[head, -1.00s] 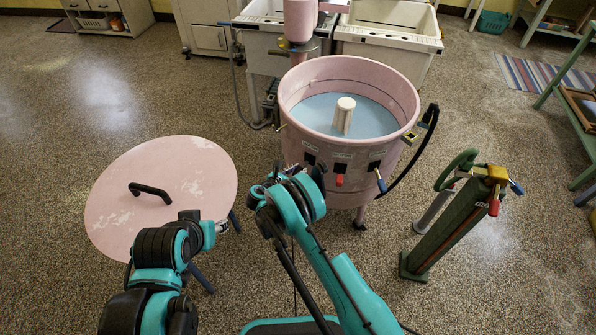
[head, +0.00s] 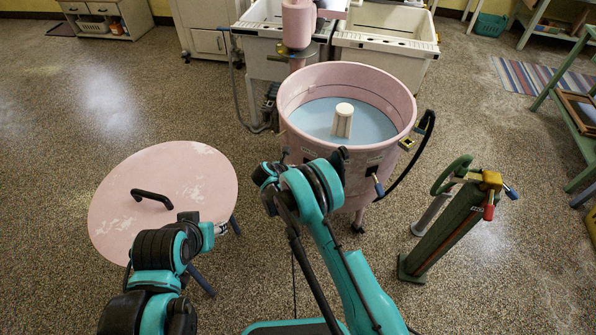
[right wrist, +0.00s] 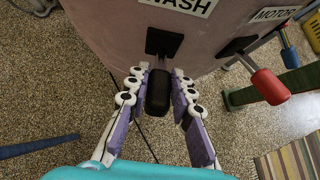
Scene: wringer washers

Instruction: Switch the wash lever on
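The wash lever has a black handle (right wrist: 158,92) that comes out of a black plate (right wrist: 164,42) under the WASH label (right wrist: 180,3) in the right wrist view. My right gripper (right wrist: 159,75) is open, with one finger on each side of the handle. Narrow gaps seem to show between the fingers and the handle. In the head view my right arm hides the wash lever and the right gripper. The lever sits on the pink washer tub (head: 346,75). My left gripper (head: 228,228) shows only partly, near the pink round lid, and its fingers are unclear.
A red-handled lever (right wrist: 270,86) under the MOTOR label (right wrist: 275,14) stands close on the right. A blue-handled lever (head: 378,187) is further right on the tub. A black hose (head: 420,145) hangs beside the tub.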

